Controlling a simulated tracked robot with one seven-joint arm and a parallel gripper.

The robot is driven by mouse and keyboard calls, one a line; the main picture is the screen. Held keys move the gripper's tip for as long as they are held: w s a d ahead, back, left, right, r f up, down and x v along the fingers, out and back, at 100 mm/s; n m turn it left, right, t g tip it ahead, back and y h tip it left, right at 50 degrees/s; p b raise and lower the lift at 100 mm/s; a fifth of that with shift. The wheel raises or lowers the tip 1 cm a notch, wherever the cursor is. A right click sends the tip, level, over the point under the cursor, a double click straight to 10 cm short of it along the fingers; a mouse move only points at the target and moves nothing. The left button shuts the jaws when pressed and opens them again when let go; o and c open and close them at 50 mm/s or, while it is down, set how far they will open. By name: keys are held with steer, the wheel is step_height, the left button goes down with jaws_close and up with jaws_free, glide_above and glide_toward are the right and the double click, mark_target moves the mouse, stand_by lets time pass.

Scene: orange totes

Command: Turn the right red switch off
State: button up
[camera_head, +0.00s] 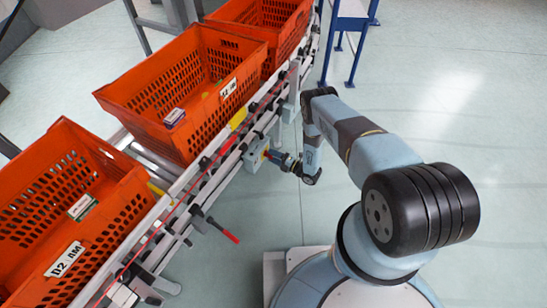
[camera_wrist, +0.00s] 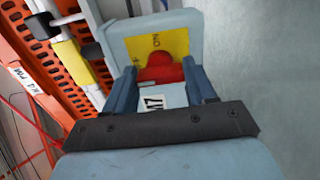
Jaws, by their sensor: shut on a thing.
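The red switch (camera_wrist: 160,68) sits on a yellow plate (camera_wrist: 176,42) with "ON" lettering, on the face of a pale grey box (camera_wrist: 121,29). My gripper (camera_wrist: 157,72) has its two blue fingers on either side of the red switch, shut on it. The fingers cover the switch's sides. In the head view the switch box (camera_head: 255,150) is mounted on the near side of the conveyor, and my gripper (camera_head: 272,156) reaches it from the right. The switch itself is mostly hidden there.
Orange totes (camera_head: 115,168) stand on the conveyor. A red-handled lever (camera_head: 228,236) sticks out from its near side. A yellow sleeve (camera_wrist: 72,58) and rails run left of the box. A blue-legged stand (camera_head: 350,40) is behind; floor to the right is clear.

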steer(key=o, duration=0.8)
steer(key=shift+s+f, duration=0.25)
steer(key=shift+c, duration=0.2)
steer(key=shift+o, duration=1.4)
steer(key=shift+w+r, duration=0.15)
steer(key=v, duration=1.3)
steer(key=shift+s+d, duration=0.25)
steer(key=shift+d, duration=0.1)
steer(key=shift+w, duration=0.1)
